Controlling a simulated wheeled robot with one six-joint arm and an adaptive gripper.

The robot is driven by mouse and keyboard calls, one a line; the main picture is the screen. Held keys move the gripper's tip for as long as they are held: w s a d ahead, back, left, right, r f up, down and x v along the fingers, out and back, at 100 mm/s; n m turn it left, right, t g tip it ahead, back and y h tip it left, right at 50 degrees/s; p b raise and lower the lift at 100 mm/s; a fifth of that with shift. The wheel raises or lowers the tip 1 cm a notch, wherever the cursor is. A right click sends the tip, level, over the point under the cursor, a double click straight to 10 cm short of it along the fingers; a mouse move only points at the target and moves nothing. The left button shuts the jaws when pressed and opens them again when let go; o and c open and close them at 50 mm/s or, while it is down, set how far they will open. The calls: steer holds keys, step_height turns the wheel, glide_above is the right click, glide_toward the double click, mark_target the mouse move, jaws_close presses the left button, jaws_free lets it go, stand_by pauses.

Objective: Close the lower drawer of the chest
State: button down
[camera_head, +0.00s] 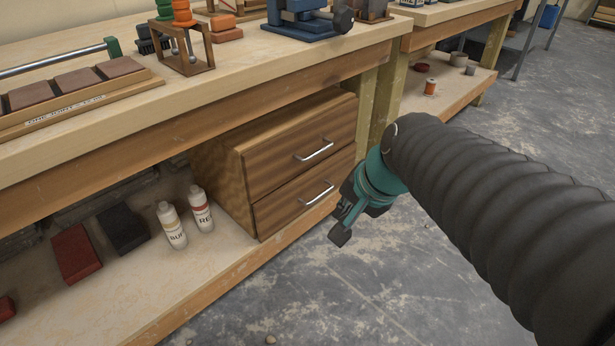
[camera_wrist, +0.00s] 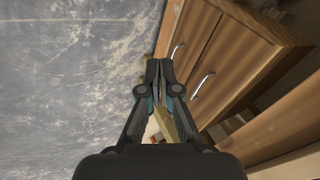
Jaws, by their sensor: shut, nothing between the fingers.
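The wooden chest (camera_head: 222,173) stands on the bench's lower shelf, with two drawer fronts facing the aisle. The upper drawer (camera_head: 285,150) has a metal bar handle and looks closed. The lower drawer (camera_head: 280,213) has the same handle and looks flush or nearly flush with the chest; a small gap cannot be ruled out. My gripper (camera_head: 341,231) is shut and empty, pointing down, near the right end of the lower drawer. In the wrist view my fingertips (camera_wrist: 159,66) lie beside the lower drawer's handle (camera_wrist: 178,50). Whether they touch the front cannot be told.
Two bottles (camera_head: 172,226) (camera_head: 201,209) stand left of the chest on the shelf (camera_head: 225,258). Red and dark blocks (camera_head: 76,253) lie farther left. The workbench top (camera_head: 245,62) overhangs the chest, and a wooden post (camera_head: 386,95) stands at its right. The concrete floor in front is clear.

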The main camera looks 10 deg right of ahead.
steer(key=w+d+f+m+y+b, duration=0.1)
steer(key=w+f+m, duration=0.2)
steer(key=w+m, duration=0.3)
steer(key=w+d+f+m+y+b, duration=0.1)
steer(key=w+f+m, duration=0.2)
steer(key=w+m, duration=0.35)
steer(key=m+t+b, duration=0.2)
steer(key=m+b, duration=0.2)
steer(key=m, duration=0.5)
glide_toward(308, 171)
steer(key=shift+n+y, duration=0.25)
steer(key=shift+y, duration=0.15)
steer(key=shift+w+a+f, duration=0.25)
steer(key=shift+a+f, duration=0.2)
steer(key=shift+f, duration=0.55)
steer(key=shift+w+a+f, duration=0.3)
steer(key=shift+a+f, duration=0.1)
steer(key=shift+f, duration=0.6)
steer(key=shift+w+a+f, duration=0.25)
steer(key=shift+a+f, duration=0.2)
steer(key=shift+f, duration=0.55)
steer(key=shift+w+a+r+p, duration=0.15)
steer(key=shift+w+a+p, duration=0.4)
steer(key=shift+w, duration=0.35)
steer(key=shift+a, duration=0.1)
